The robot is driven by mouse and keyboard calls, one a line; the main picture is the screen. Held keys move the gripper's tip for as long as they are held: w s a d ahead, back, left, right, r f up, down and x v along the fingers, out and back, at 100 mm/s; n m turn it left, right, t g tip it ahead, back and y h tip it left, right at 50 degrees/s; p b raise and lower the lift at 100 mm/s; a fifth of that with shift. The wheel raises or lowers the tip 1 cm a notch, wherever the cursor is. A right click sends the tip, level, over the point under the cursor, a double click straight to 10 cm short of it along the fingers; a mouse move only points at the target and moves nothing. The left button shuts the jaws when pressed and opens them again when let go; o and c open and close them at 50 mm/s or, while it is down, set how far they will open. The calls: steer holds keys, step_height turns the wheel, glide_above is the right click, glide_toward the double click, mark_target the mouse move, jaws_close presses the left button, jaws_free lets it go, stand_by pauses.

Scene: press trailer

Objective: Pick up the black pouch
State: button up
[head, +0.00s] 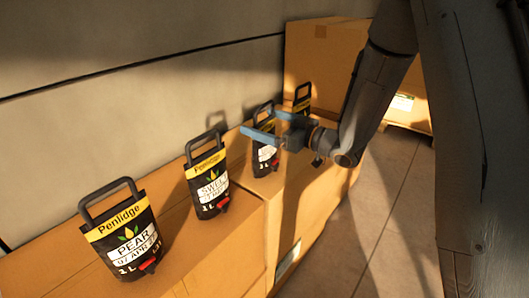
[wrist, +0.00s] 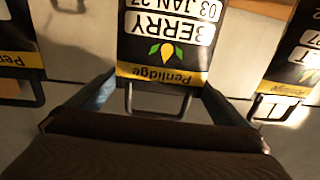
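Several black pouches with yellow Penlidge bands and dark loop handles stand upright in a row. In the head view they are the PEAR pouch (head: 127,238), a second pouch (head: 207,184), a third pouch (head: 264,158) and a far pouch (head: 302,99). My gripper (head: 260,124) is at the third pouch, its blue fingers spread near the handle and upper part. In the wrist view a BERRY pouch (wrist: 167,45) appears upside down between the open fingers (wrist: 160,88), its handle toward my palm. Whether the fingers touch it I cannot tell.
The pouches stand on cardboard boxes (head: 225,245) along a pale wall (head: 130,95). A taller box (head: 320,50) stands behind the far pouch. Neighbouring pouches show left (wrist: 18,62) and right (wrist: 293,60) in the wrist view. Tiled floor (head: 375,215) lies open at right.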

steer(key=c, duration=1.8)
steer(key=shift+r, duration=0.1)
